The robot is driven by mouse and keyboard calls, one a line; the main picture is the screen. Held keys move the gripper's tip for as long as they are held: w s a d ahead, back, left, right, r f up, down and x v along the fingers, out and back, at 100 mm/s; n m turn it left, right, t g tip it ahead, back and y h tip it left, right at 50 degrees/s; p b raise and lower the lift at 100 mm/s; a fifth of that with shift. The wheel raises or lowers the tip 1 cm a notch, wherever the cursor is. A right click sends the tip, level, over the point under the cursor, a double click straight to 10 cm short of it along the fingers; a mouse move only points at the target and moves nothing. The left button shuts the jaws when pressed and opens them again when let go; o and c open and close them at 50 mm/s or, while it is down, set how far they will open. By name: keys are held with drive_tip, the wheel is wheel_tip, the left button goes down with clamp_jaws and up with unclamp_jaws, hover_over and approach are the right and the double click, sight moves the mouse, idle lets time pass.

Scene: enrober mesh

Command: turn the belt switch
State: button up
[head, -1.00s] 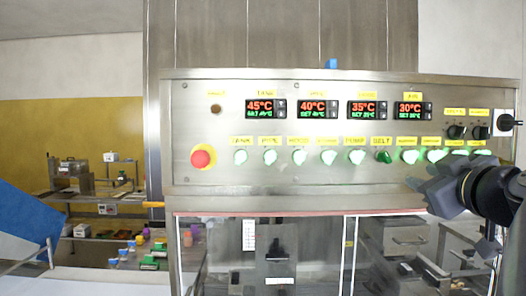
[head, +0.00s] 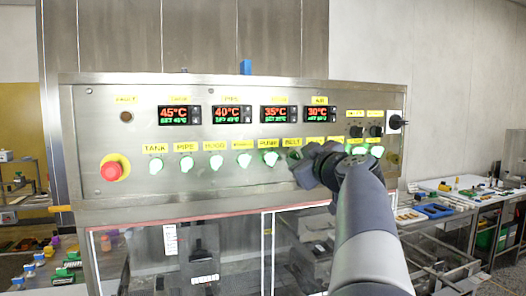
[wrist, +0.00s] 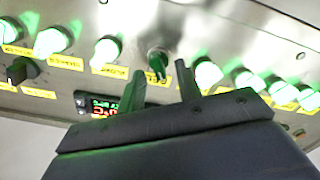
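The belt switch (head: 293,156) is a dark, unlit knob under the yellow BELT label (head: 291,143) on the steel control panel (head: 140,95). My gripper partly covers it in the head view. The unlit knob (wrist: 157,58) shows clearly in the wrist view, just beyond the fingertips. My gripper (wrist: 160,70) is open and empty, one finger to each side of the knob's line. In the head view my gripper (head: 308,162) is at the right side of the switch. I cannot tell whether a finger touches the knob.
Lit green knobs, such as the pump knob (head: 270,158), flank the switch closely. A red stop button (head: 112,170) is at the panel's left. Red temperature displays (head: 179,115) run above. A workbench (head: 445,200) with trays stands at right.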

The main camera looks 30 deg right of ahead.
drive_tip(key=shift+w, duration=0.1)
drive_tip(key=shift+c, duration=0.3)
clamp_jaws()
